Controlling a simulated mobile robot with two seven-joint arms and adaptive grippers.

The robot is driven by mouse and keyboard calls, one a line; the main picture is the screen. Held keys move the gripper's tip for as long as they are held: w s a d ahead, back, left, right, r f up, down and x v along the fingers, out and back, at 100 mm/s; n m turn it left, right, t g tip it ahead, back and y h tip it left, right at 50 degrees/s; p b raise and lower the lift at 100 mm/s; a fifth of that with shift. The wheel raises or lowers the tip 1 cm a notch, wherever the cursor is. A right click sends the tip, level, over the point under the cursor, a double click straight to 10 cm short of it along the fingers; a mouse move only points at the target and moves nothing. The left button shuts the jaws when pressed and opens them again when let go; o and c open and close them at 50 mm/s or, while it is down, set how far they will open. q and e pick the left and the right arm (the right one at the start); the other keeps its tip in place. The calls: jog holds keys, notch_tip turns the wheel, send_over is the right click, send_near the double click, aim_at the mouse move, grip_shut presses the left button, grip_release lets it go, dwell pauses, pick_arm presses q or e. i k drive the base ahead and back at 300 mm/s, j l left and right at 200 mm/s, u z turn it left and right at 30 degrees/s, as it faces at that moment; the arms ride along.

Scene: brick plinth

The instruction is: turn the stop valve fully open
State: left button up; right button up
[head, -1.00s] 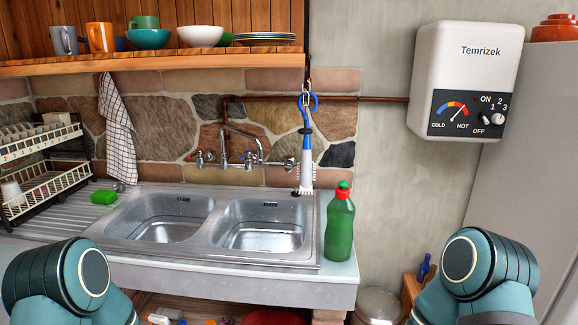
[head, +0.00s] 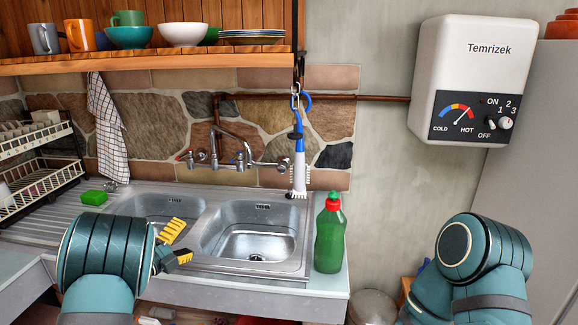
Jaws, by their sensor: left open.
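A wall tap (head: 238,150) with red and blue handles sits above the double sink. A small metal fitting (head: 284,164) shows at the right end of its pipework, partly behind the hanging brush; I cannot tell whether it is the stop valve or how far open it is. My left gripper (head: 179,241) has yellow fingertips that are open and empty. It is in front of the sink's left basin, below and left of the tap, touching no valve.
A blue and white brush (head: 299,150) hangs before the wall, right of the tap. A green bottle (head: 329,240) stands at the sink's right edge. A wooden shelf (head: 150,62) with dishes overhangs the sink. A water heater (head: 470,80) hangs at the right.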

aim_at(282, 168)
jog(key=i+l, duration=1.1)
